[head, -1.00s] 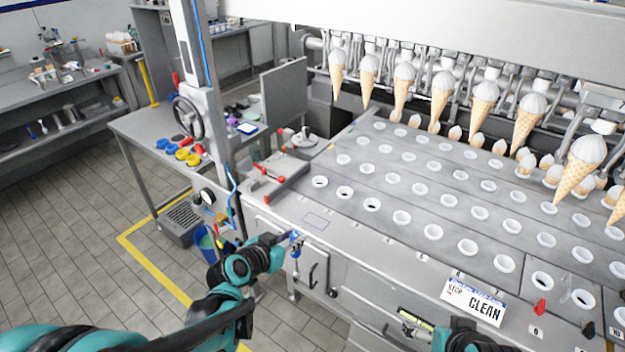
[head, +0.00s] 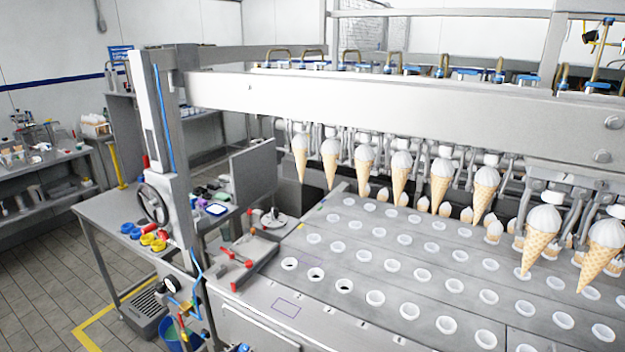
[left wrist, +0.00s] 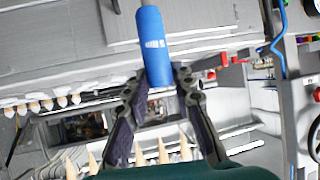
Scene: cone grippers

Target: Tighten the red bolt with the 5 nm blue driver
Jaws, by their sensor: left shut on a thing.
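The blue driver (left wrist: 155,45) is in the left wrist view, a blue cylinder with white print and a grey shaft at its top end. My left gripper (left wrist: 162,80) is shut on it, one dark finger on each side. In the head view only a small blue bit (head: 241,348) shows at the bottom edge; the rest of the left gripper is cut off there. Red parts (head: 236,257) sit on a grey fixture at the machine's left corner; I cannot tell whether one is the red bolt. They may also show in the left wrist view (left wrist: 222,62). My right gripper is out of view.
The grey machine deck (head: 300,258) has rows of white-rimmed holes. Cones (head: 400,178) hang above it. A post with a blue cable stands beside the fixture.

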